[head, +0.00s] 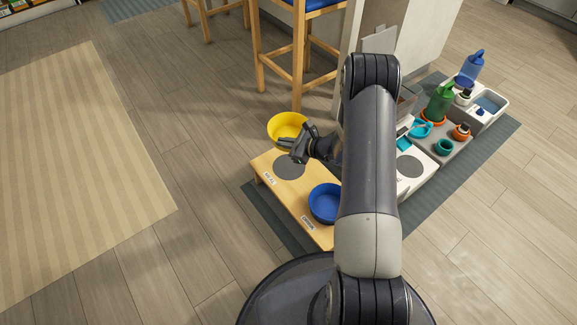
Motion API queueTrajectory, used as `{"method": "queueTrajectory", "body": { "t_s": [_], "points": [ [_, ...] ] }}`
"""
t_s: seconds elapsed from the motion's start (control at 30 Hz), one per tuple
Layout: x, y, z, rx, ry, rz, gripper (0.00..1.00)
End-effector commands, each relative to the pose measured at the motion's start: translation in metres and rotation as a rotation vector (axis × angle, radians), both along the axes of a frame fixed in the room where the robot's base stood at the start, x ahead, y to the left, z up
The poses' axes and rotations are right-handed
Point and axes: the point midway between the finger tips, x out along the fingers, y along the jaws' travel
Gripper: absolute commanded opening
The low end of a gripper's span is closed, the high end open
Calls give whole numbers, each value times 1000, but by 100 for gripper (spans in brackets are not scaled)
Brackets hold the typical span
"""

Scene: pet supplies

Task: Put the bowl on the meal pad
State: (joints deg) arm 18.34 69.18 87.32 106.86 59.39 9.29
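A yellow bowl (287,122) is upright at the far left end of a low wooden stand. My gripper (292,149) is at its near right rim, one finger over the rim and one outside, and looks shut on the bowl wall. Whether the bowl's underside touches anything is hidden. A grey round pad (289,167) lies bare on the wooden stand (288,194), just in front of the bowl. A blue bowl (322,203) stands at the stand's near end, partly behind my arm.
Right of my arm, a white unit with a grey round pad (410,166) and trays hold pots, a green watering can (440,103) and a blue one (471,66). A wooden stool (299,50) stands behind. Floor and a striped rug (80,170) lie open at left.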

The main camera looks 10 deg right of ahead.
Motion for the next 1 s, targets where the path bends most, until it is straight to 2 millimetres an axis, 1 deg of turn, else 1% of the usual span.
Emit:
{"method": "queueTrajectory", "body": {
  "t_s": [0.03, 0.1, 0.2, 0.43, 0.63, 0.73, 0.93, 1.0],
  "points": [
    [4, 2, -15, -2, 6, -12, 0],
    [8, 3, -32, -7, 9, -29, 0],
    [12, 3, -53, -14, 14, -52, 0],
    [15, 5, -82, -24, 21, -76, 0],
    [15, 5, -122, -26, 21, -78, 0],
    [16, 5, -135, -26, 20, -77, 0],
    [15, 4, -149, -25, 20, -78, 0],
    [15, 5, -159, -25, 20, -78, 0]
  ]
}}
